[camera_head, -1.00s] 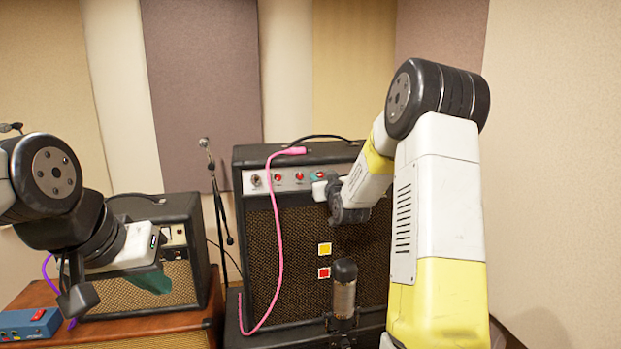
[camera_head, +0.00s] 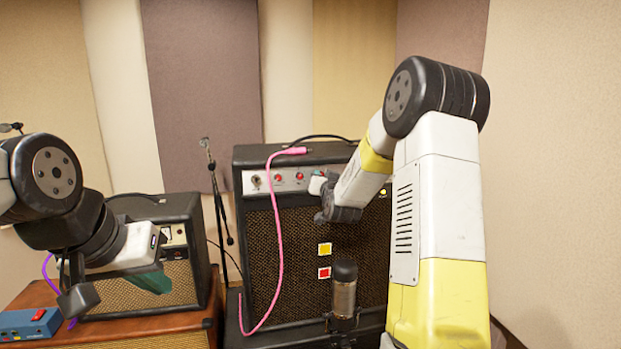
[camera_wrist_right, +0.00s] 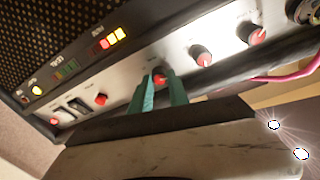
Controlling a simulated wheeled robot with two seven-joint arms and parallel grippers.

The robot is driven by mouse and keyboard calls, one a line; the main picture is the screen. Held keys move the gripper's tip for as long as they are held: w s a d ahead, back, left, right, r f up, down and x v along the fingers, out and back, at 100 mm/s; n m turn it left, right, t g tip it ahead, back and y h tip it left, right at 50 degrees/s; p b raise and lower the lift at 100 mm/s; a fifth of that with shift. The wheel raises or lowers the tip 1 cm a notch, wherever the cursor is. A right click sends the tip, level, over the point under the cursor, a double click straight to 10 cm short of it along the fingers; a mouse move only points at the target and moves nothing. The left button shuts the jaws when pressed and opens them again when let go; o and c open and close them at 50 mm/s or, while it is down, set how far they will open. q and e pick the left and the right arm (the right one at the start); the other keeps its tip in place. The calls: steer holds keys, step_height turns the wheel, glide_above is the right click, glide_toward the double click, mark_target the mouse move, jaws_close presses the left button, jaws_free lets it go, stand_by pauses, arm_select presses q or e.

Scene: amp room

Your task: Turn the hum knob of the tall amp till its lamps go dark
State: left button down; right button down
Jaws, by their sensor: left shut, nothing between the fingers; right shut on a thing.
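The tall amp (camera_head: 262,215) stands upright in the middle of the head view, its pale control panel along the top front. My right gripper (camera_wrist_right: 159,80) is at that panel, its teal fingers shut around a red-capped knob (camera_wrist_right: 158,76). The knob's lettering cannot be read. In the wrist view a row of lamps (camera_wrist_right: 112,39) glows red, orange and yellow beside a small label; a second row (camera_wrist_right: 65,70) looks dim green. In the head view my right wrist hides part of the panel. My left gripper (camera_head: 152,282) is shut and empty, in front of the small amp.
The small amp (camera_head: 190,232) stands at the left on a wooden cabinet (camera_head: 30,292), with a blue box (camera_head: 28,323) nearby. A pink cable (camera_head: 280,235) hangs down the tall amp's front. A microphone (camera_head: 344,290) stands close before its grille. Other knobs (camera_wrist_right: 203,56) flank the held one.

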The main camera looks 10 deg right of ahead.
steer(key=c, duration=1.3)
jaws_free()
steer(key=shift+o, duration=0.2)
steer(key=shift+s, duration=0.15)
steer(key=s, duration=0.7)
steer(key=shift+s+a, duration=0.15)
steer(key=shift+s, duration=0.15)
